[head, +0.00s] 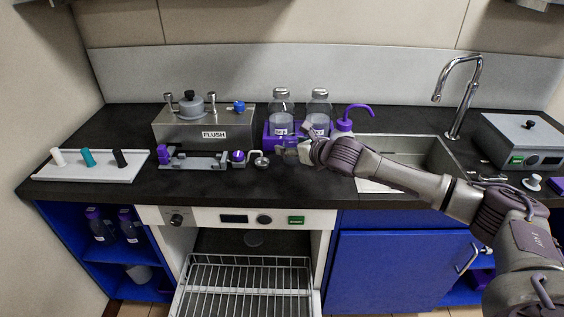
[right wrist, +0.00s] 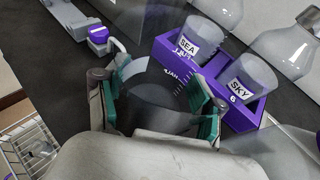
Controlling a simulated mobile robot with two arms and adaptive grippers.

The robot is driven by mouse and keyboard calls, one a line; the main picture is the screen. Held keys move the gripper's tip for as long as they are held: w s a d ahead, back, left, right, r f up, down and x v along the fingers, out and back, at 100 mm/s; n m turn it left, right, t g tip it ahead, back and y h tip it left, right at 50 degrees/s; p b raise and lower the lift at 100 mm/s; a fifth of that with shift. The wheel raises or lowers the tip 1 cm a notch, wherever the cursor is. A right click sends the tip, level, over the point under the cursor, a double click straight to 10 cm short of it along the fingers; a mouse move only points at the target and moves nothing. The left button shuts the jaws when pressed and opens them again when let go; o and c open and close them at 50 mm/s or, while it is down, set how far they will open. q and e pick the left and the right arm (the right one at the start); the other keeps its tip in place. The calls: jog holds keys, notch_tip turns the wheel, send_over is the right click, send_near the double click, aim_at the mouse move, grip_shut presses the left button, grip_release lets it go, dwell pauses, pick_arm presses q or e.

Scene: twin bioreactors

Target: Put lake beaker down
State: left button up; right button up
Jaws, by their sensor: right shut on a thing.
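My right gripper (head: 290,152) is over the dark counter, in front of the purple rack (head: 267,136) in the head view. In the right wrist view its green-padded fingers (right wrist: 160,98) are closed around a clear, grey-looking beaker (right wrist: 158,108) with graduation marks. Its lettering is only partly readable, so I cannot confirm the name. The purple rack (right wrist: 240,118) is just beyond it, holding beakers labelled SEA (right wrist: 190,45) and SKY (right wrist: 243,85). Whether the held beaker's base touches the counter is hidden. My left gripper is not in view.
Two capped clear bottles (head: 282,108) stand behind the rack, with a purple wash bottle (head: 343,126) at right. A small purple-capped fixture (head: 238,157) and the FLUSH unit (head: 205,122) are to the left. The sink (head: 420,155) is right. A wire rack (head: 245,285) extends below.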

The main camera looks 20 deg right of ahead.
aim_at(282, 171)
jog(key=shift+w+a+f, duration=0.85)
jog(key=shift+w+a, duration=0.25)
jog(key=shift+w, duration=0.05)
jog(key=shift+f, duration=2.05)
jog(key=shift+f, duration=0.2)
jog(key=o, duration=1.2)
jog(key=shift+r, duration=0.1)
